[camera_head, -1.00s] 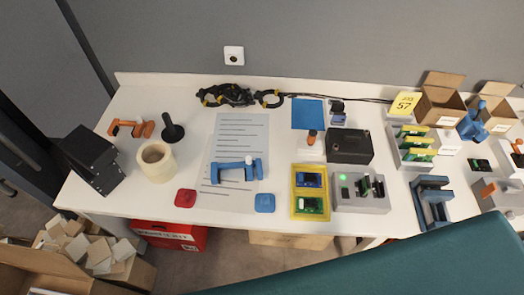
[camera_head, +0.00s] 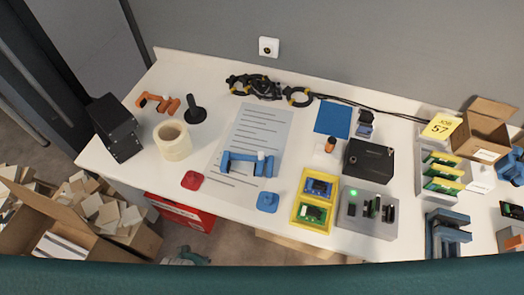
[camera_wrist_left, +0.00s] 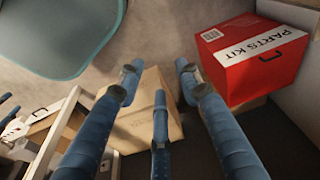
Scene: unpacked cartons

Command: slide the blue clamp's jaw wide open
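The blue clamp (camera_head: 248,164) lies on a printed sheet (camera_head: 236,148) near the middle of the white table. A small blue-grey part low in the head view, likely this gripper, shows below the table edge, away from the clamp. My right gripper is not in view.
An orange clamp (camera_head: 158,103), tape roll (camera_head: 172,141) and black-handled tool (camera_head: 195,110) stand left of the sheet. Red (camera_head: 192,180) and blue (camera_head: 267,202) pieces lie near the front edge. A yellow tray (camera_head: 313,226) is to the right. A red kit box (camera_wrist_left: 254,58) is below the table.

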